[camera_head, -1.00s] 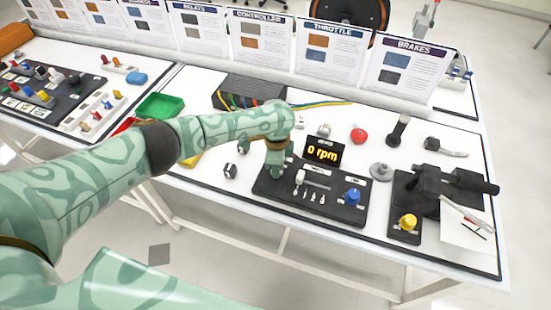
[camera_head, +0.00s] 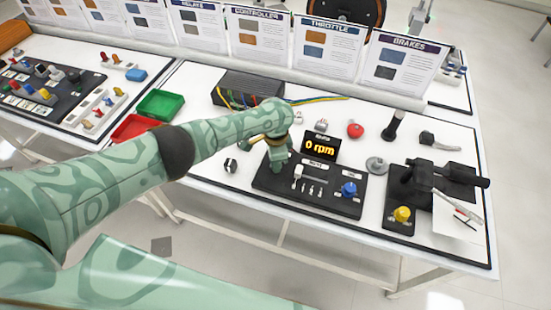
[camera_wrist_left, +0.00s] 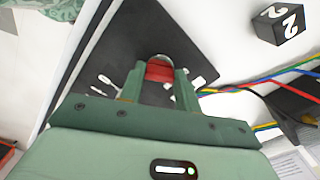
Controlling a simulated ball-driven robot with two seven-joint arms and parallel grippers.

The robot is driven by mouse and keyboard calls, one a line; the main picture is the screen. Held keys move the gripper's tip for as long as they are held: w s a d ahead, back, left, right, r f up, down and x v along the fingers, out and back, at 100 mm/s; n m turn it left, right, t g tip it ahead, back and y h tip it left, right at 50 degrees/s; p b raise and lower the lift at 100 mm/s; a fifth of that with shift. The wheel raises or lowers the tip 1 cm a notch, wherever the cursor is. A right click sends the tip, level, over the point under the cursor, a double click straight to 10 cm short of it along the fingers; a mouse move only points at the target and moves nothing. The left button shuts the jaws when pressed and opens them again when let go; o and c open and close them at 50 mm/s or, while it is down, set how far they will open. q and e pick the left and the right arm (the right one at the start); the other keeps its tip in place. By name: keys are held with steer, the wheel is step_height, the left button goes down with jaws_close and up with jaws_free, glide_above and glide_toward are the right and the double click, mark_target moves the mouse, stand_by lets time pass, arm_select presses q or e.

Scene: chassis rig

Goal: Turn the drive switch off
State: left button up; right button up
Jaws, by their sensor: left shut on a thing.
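A black control panel (camera_head: 335,200) lies on the white table, with a blue knob (camera_head: 349,188), a slider (camera_head: 298,171) and small toggles. Its display (camera_head: 320,146) reads 0 rpm. My left gripper (camera_head: 277,166) is over the panel's left part, and its fingertips hide what is there. In the left wrist view, the fingers (camera_wrist_left: 160,82) are shut on a red part (camera_wrist_left: 159,70) on the black panel (camera_wrist_left: 205,60), seemingly the drive switch. Which way it is turned cannot be told. My right gripper is not in view.
A black box with coloured cables (camera_head: 250,88) stands behind my arm. Right of the panel are a yellow knob unit (camera_head: 402,214), a black lever (camera_head: 440,180) and a grey disc (camera_head: 376,164). A numbered cube (camera_wrist_left: 280,22) lies near the panel. Signs line the back.

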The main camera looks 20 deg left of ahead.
arm_select(q)
steer(key=o, duration=1)
step_height(320, 180, up, 16)
steer(key=p, duration=0.8)
steer(key=shift+r, duration=0.15)
